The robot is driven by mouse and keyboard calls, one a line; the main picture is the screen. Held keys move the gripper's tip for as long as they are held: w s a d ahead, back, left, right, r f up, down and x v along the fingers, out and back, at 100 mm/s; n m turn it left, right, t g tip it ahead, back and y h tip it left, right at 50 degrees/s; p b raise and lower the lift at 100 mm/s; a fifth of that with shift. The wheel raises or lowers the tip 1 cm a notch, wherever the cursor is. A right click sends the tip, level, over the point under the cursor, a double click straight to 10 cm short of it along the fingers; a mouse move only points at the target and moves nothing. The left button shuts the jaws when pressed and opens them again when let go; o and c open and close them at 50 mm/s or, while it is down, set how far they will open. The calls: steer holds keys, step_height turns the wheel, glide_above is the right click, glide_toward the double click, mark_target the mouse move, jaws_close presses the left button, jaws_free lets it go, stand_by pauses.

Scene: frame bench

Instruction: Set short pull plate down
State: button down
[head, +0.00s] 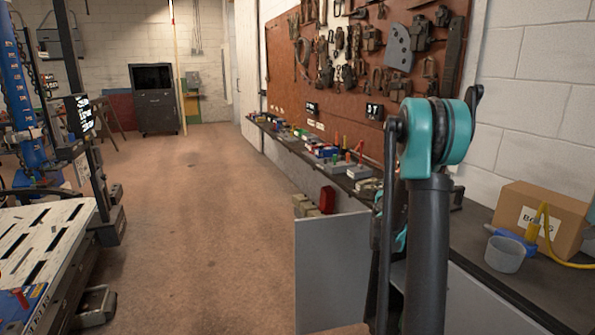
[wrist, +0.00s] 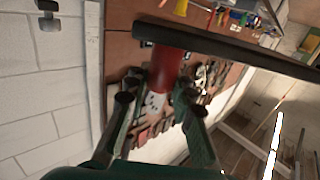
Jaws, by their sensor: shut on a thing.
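My gripper (wrist: 157,92) shows in the wrist view with its green, dark-tipped fingers either side of a red piece (wrist: 169,66), which I take to be the short pull plate. It is shut on this piece. The red piece meets a long dark bar (wrist: 235,48) crossing the top of the view; I cannot tell whether they are one thing. No surface clearly touches the held piece from below. In the head view my arm stands at the right and my gripper is hidden or not discernible.
A dark bench (head: 480,240) runs along the right wall, with a cardboard box (head: 541,217) and a grey cup (head: 506,254). Tools hang on a brown pegboard (head: 350,55) above. A slotted white table (head: 40,240) stands at left. The floor (head: 205,220) between is clear.

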steer(key=a+f+n+y, duration=0.2)
steer(key=a+f+y, duration=0.1)
steer(key=a, duration=0.6)
steer(key=a+f+n+t+y, duration=0.1)
steer(key=a+y, duration=0.3)
steer(key=a, duration=0.5)
steer(key=shift+w+f+n+t, duration=0.3)
steer(key=shift+f+n, duration=0.6)
steer(key=shift+w, duration=0.1)
